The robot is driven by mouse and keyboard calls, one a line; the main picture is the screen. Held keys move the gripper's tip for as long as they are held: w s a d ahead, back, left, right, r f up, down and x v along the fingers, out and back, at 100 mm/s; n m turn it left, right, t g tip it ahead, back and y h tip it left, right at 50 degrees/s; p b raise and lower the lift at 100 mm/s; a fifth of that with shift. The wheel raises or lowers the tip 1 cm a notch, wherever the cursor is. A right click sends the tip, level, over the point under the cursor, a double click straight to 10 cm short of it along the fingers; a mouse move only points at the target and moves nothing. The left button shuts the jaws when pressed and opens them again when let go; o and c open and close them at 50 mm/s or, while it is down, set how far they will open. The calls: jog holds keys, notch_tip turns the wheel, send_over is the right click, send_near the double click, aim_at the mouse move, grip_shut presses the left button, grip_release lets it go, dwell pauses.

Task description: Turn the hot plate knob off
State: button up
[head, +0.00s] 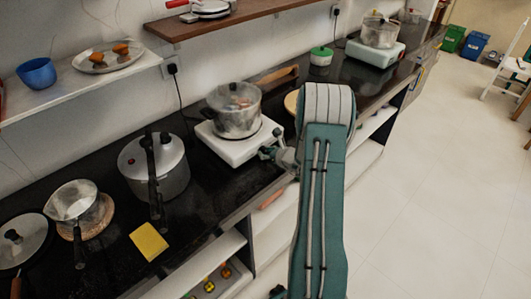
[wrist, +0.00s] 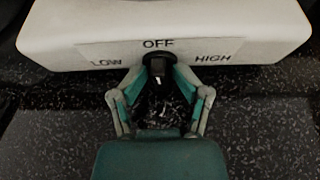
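The hot plate (head: 238,150) is a white box on the black counter, with a clear pot (head: 234,110) on it. In the wrist view its front face (wrist: 80,38) fills the top, with LOW at left, OFF at top centre and HIGH at right. The black knob (wrist: 158,66) sits just below OFF. A small white mark shows at its lower end; I cannot tell which setting it marks. My gripper (wrist: 159,74) has its fingertips on either side of the knob, seemingly touching it. In the head view my gripper (head: 270,153) is at the hot plate's front right corner, partly hidden by my arm.
A pressure cooker (head: 152,172), a saucepan (head: 80,205) and a yellow sponge (head: 149,242) are on the counter left of the hot plate. A second hot plate (head: 375,53) stands farther right. The floor (head: 430,200) at right is clear.

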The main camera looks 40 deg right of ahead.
jog(key=v, duration=1.2)
jog(key=x, duration=0.7)
jog(key=r+x, duration=0.1)
jog(key=x, duration=0.2)
jog(key=shift+w+f, duration=0.15)
jog(key=shift+w, duration=0.45)
jog(key=shift+a, duration=0.1)
grip_shut()
